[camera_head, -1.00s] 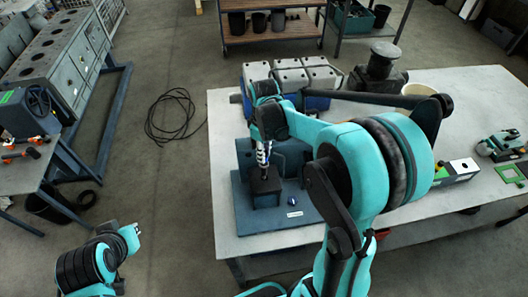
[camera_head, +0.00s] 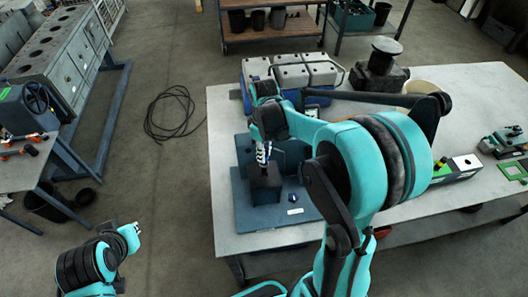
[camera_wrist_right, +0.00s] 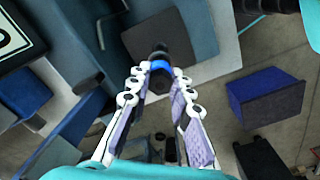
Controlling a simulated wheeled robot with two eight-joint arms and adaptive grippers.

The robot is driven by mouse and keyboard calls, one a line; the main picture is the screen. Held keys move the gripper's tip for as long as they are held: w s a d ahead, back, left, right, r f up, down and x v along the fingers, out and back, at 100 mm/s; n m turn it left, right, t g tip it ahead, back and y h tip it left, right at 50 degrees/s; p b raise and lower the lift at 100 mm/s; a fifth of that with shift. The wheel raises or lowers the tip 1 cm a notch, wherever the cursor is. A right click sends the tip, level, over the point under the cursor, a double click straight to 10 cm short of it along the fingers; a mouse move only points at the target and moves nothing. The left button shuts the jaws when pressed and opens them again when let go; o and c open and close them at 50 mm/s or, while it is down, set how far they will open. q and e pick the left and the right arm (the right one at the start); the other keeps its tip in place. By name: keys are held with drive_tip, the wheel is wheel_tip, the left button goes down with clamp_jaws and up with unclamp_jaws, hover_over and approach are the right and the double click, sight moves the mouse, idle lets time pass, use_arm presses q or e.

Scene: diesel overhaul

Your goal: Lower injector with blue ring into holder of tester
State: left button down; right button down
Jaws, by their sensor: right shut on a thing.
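The tester (camera_head: 285,216) is a blue base plate with an upright blue back and a dark block-shaped holder (camera_head: 265,186) near the table's left edge. My right gripper (camera_head: 263,155) is directly over the holder, pointing down. In the right wrist view its fingers (camera_wrist_right: 160,84) are shut on the injector, a dark part with a bright blue ring (camera_wrist_right: 159,66). The injector's lower end is hidden in the head view, so I cannot tell how deep it sits in the holder. My left gripper (camera_head: 133,230) is at the lower left, away from the table; its fingers are unclear.
Blue-grey cases with white tops (camera_head: 290,75) and a dark round-topped device (camera_head: 380,62) stand behind the tester. A green-sided box (camera_head: 458,168) lies to the right. My right arm crosses over the table. A small blue part (camera_head: 292,198) lies on the base plate.

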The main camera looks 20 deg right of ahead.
drive_tip(key=shift+f, duration=0.15)
idle(0.3)
drive_tip(key=shift+f+b, duration=1.6)
drive_tip(key=shift+f, duration=0.15)
drive_tip(key=shift+f+b, duration=1.2)
drive_tip(key=shift+f, duration=0.05)
drive_tip(key=c, duration=0.9)
unclamp_jaws()
drive_tip(key=shift+r, duration=0.1)
